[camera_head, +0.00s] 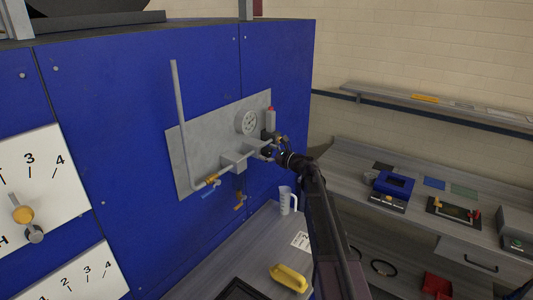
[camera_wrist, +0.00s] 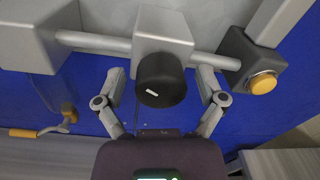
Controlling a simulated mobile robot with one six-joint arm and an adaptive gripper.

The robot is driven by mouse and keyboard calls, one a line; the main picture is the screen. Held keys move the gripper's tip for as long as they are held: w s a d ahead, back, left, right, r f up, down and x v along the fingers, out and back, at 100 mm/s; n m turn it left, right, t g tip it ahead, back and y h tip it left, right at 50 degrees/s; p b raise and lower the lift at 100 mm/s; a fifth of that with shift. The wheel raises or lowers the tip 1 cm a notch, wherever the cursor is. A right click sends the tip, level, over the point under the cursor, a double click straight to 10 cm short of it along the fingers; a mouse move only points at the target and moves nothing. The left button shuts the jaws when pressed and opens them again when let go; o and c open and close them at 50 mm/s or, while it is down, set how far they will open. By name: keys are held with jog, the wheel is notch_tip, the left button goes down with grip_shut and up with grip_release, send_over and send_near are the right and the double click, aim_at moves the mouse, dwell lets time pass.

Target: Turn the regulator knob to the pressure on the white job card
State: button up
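The black regulator knob (camera_wrist: 161,80) with a short white mark faces me in the wrist view, below a grey block on a pipe. My gripper (camera_wrist: 160,76) has one finger on each side of the knob, with visible gaps, so it is open around it and apart from it. In the head view my gripper (camera_head: 274,149) is at the right end of the grey panel and hides the knob. The pressure gauge (camera_head: 248,122) is on that panel; its needle is too small to read. The white job card (camera_head: 301,240) lies on the bench; a "2" seems to show.
An orange button on a dark box (camera_wrist: 263,82) is right of the knob. A yellow-handled valve (camera_wrist: 24,133) is lower left. A clear jug (camera_head: 287,200) and a yellow object (camera_head: 288,277) stand on the bench. A shelf bench (camera_head: 345,155) lies right.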

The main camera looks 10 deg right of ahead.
jog(key=c, duration=0.8)
jog(key=shift+a, duration=0.1)
jog(key=shift+c, duration=0.2)
jog(key=shift+n, duration=0.3)
jog(key=n, duration=0.5)
jog(key=shift+n, duration=0.4)
jog(key=n, duration=0.5)
jog(key=shift+f+n+y+b, duration=0.1)
jog(key=shift+n+y+b, duration=0.2)
jog(key=shift+b, duration=0.05)
